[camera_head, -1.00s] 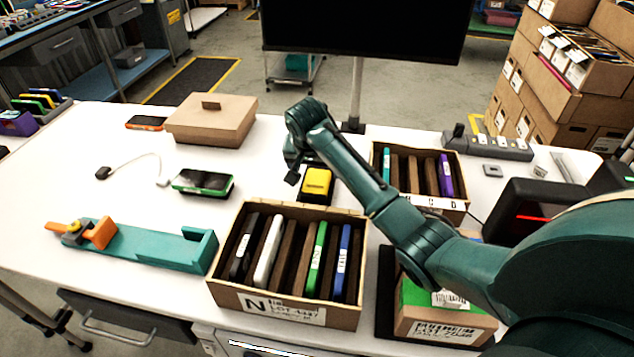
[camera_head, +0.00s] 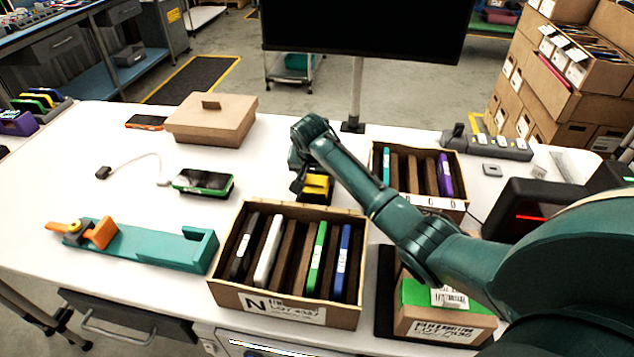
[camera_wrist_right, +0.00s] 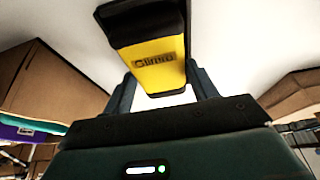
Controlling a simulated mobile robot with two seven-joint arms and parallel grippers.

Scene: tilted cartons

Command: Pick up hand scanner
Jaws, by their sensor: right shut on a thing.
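The hand scanner (camera_head: 316,187) is yellow and black and stands behind the front carton. It also shows in the right wrist view (camera_wrist_right: 160,62), between the two fingers. My right gripper (camera_head: 309,180) reaches it from above and is shut on it. In the right wrist view the right gripper (camera_wrist_right: 162,88) has one finger on each side of the scanner's end. In the head view the arm hides part of the scanner, and I cannot tell whether it touches the table. My left gripper is not in view.
An open carton (camera_head: 284,303) with upright cases stands in front. Another open carton (camera_head: 436,204) is right of the arm. A green-topped box (camera_head: 440,325) is at front right. A monitor (camera_head: 362,30) stands behind.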

